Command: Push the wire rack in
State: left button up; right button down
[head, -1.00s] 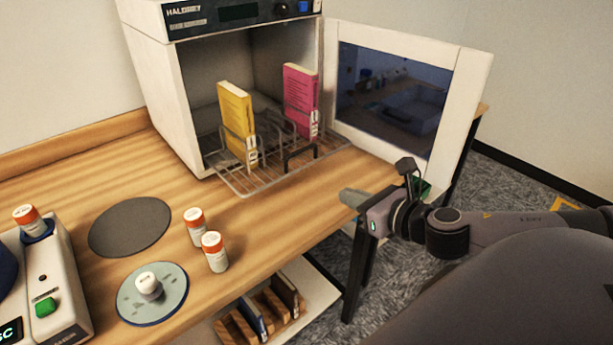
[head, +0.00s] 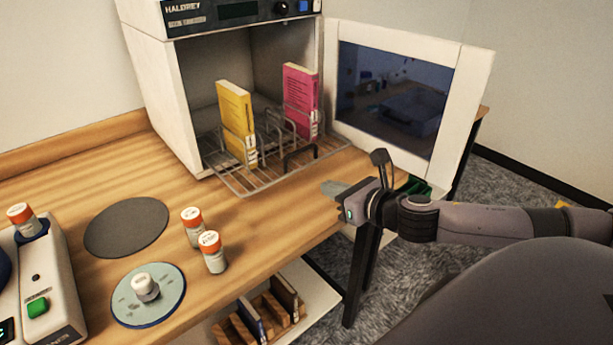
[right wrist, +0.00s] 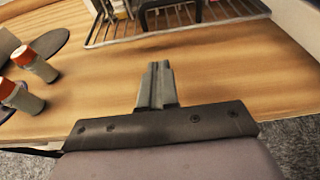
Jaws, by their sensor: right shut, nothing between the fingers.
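The wire rack (head: 245,185) sticks out of the front of the open white oven-like cabinet (head: 170,110). A yellow book (head: 235,120) and a pink book (head: 300,100) stand upright in it. A dark handle (head: 300,158) is at the rack's front. The rack's front part also shows at the top of the right wrist view (right wrist: 185,28). My right gripper (head: 330,187) is shut and empty, near the table's right edge, in front of the rack and apart from it. Its closed fingers (right wrist: 157,85) point toward the rack in the right wrist view. My left gripper is not in view.
The cabinet door (head: 400,90) stands open to the right. Orange-capped bottles (head: 212,252), a dark round pad (head: 127,227) and a round plate (head: 148,295) are on the table left of the rack. A lower shelf (head: 315,310) holds a wooden slotted holder.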

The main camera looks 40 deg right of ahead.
aim_at(296, 172)
jog(key=x, duration=0.6)
jog(key=shift+r+p, duration=0.25)
jog(key=shift+p, duration=0.1)
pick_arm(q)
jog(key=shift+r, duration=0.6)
pick_arm(e)
jog(key=shift+r+x, duration=0.1)
jog(key=shift+x, duration=0.55)
jog(key=shift+r+x, duration=0.15)
jog(key=shift+x, duration=0.5)
jog(key=shift+w, duration=0.15)
